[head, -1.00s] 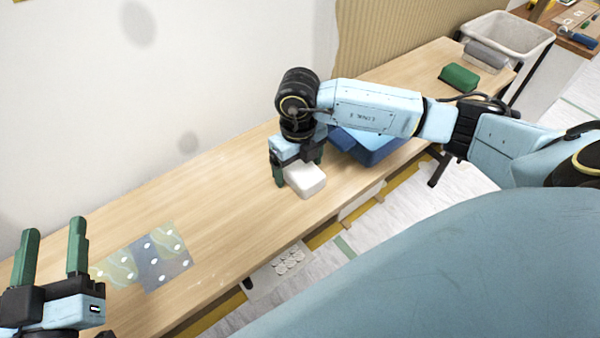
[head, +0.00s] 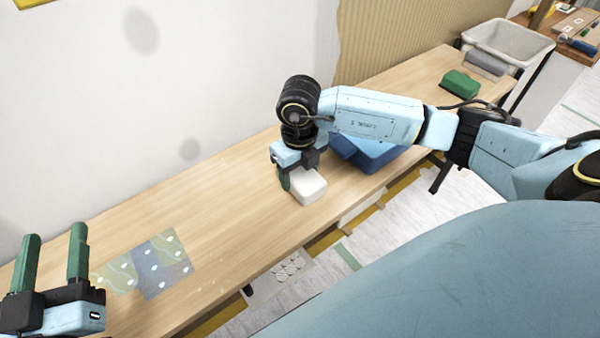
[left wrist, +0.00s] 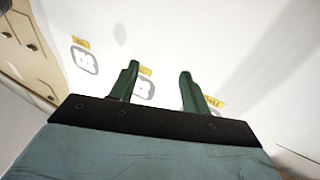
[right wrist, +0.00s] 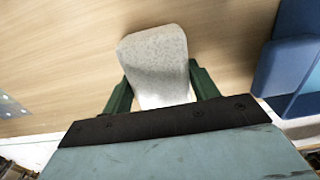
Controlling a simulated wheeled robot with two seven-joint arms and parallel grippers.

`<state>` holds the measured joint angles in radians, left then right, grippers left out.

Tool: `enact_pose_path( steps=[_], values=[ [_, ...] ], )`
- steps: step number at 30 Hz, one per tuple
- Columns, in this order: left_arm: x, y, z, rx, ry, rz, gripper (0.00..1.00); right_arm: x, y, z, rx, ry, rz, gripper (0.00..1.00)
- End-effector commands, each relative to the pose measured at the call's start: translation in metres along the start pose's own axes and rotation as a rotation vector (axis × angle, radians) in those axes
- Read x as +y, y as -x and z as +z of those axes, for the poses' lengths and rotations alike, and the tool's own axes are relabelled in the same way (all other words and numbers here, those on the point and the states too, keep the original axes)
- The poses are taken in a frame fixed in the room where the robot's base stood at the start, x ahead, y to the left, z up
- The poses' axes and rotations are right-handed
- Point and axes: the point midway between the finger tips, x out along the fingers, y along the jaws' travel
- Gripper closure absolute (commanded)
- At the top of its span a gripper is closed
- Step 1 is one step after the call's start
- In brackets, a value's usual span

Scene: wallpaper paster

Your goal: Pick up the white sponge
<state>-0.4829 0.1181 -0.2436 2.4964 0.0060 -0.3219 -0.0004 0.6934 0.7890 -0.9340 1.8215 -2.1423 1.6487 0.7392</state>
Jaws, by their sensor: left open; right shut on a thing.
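The white sponge (head: 306,187) is a rounded block at the middle of the long wooden table in the head view. My right gripper (head: 296,178) points down over it and is shut on it. In the right wrist view the sponge (right wrist: 158,62) sits between the two green fingers of my right gripper (right wrist: 163,85). I cannot tell whether it touches the table. My left gripper (head: 52,262) is open and empty at the lower left of the head view. Its two green fingers also show apart in the left wrist view (left wrist: 158,88).
The wooden table (head: 230,215) runs along a white wall. A blue container (head: 376,154) stands just right of the sponge. A green block (head: 460,83), a grey block (head: 486,63) and a white bin (head: 508,42) are at the far end. Patterned sheets (head: 160,262) lie near my left gripper.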

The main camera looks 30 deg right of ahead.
Motion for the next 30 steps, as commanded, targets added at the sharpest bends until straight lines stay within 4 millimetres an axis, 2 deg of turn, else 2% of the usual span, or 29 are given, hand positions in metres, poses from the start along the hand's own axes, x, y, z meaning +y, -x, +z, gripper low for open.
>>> enact_pose_path(
  steps=[5, 11, 15, 21, 30],
  values=[
    [-0.004, 0.002, 0.014, -0.090, -0.004, -0.009, 0.53, 0.000, 0.010, 0.001, -0.002, 0.000, 0.000, 0.66],
    [-0.011, 0.011, 0.044, -0.294, -0.009, -0.026, 0.53, 0.000, 0.031, 0.000, -0.002, 0.000, 0.000, 0.66],
    [-0.017, 0.028, 0.073, -0.491, -0.010, -0.043, 0.53, 0.000, 0.051, 0.001, -0.004, -0.001, 0.000, 0.66],
    [-0.025, 0.059, 0.105, -0.743, -0.009, -0.066, 0.53, -0.001, 0.076, 0.001, -0.003, 0.000, -0.001, 0.66],
    [-0.031, 0.092, 0.127, -0.956, -0.003, -0.086, 0.53, 0.000, 0.097, 0.000, -0.002, -0.001, 0.000, 0.66]
  ],
)
